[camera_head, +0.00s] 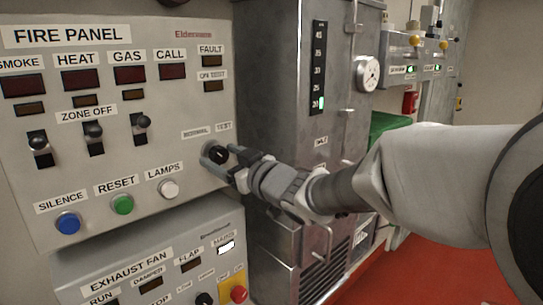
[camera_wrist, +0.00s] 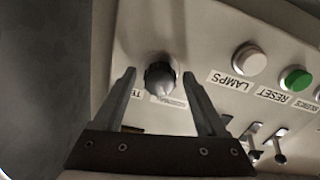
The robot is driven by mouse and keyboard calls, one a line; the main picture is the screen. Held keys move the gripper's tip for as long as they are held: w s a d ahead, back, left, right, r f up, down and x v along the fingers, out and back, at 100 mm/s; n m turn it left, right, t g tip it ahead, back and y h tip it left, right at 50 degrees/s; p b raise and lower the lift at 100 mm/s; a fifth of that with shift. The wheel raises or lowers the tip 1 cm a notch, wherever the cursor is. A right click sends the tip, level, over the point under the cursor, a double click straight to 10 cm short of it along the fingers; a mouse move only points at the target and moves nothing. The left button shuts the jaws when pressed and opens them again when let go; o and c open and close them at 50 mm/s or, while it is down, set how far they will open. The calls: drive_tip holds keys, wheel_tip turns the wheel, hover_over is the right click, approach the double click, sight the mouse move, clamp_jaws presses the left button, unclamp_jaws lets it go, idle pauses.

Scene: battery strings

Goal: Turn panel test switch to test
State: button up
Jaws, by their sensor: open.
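The test switch (camera_head: 216,153) is a dark round knob on the fire panel (camera_head: 75,190), below the labels NORMAL and TEST. In the wrist view the knob (camera_wrist: 160,77) sits between the two finger tips, with the NORMAL and TEST labels partly hidden. My gripper (camera_head: 224,164) reaches in from the right at the panel's right side. In the wrist view my gripper (camera_wrist: 157,82) is open, with one finger on each side of the knob and visible gaps. I cannot tell which label the knob points to.
Near the knob are a white LAMPS button (camera_head: 168,188), a green RESET button (camera_head: 122,205) and a blue SILENCE button (camera_head: 68,223). Zone-off toggles (camera_head: 96,138) sit left. The exhaust fan panel (camera_head: 190,262) is below. A grey metal cabinet (camera_head: 275,60) stands right of the panel.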

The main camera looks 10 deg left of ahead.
drive_tip(key=shift+w+a, duration=0.1)
drive_tip(key=shift+a, duration=0.05)
clamp_jaws()
idle(0.4)
